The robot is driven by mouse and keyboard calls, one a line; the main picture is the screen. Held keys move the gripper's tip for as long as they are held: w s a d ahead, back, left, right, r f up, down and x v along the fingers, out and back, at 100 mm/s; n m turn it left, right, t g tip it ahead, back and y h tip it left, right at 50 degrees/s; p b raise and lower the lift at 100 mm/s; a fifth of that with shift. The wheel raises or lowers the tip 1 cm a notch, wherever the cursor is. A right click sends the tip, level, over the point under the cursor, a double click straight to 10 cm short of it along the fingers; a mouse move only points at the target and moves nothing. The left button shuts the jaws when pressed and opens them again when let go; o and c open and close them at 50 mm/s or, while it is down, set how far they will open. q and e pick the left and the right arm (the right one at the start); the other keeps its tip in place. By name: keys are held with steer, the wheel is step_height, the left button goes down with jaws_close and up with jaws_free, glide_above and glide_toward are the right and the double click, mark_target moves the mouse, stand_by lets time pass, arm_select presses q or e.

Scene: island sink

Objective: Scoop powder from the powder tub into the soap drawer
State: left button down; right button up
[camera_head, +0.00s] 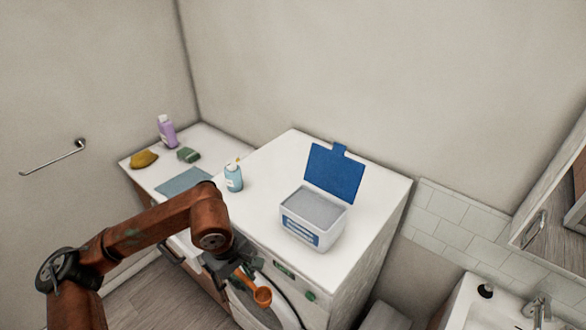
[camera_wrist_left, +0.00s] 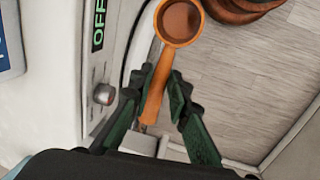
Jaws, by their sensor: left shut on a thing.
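The powder tub (camera_head: 312,232) is a white box with a blue label and a raised blue lid (camera_head: 333,172). It stands on the white washing machine (camera_head: 262,205), with pale grey powder (camera_head: 313,208) inside. My left gripper (camera_head: 249,279) is shut on the handle of an orange scoop (camera_head: 262,297), in front of the machine and left of the tub. In the left wrist view, the gripper (camera_wrist_left: 161,95) grips the handle, and the scoop's round bowl (camera_wrist_left: 180,21) looks empty. I cannot clearly make out the soap drawer; my arm covers part of the machine's front. My right gripper is not in view.
A light blue bottle (camera_head: 233,178) stands on the machine's left side. The counter at left holds a purple bottle (camera_head: 167,131), a yellow sponge (camera_head: 144,160), a green block (camera_head: 188,155) and a blue-grey cloth (camera_head: 184,182). A knob (camera_wrist_left: 104,94) protrudes from the machine's front. A sink (camera_head: 490,305) is at lower right.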

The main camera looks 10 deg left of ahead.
arm_select(q)
step_height(320, 180, down, 12)
steer(key=a+m+g+h+b, duration=0.1)
steer(key=m, duration=1)
steer(key=shift+a+m+g, duration=0.3)
steer(key=shift+m, duration=0.1)
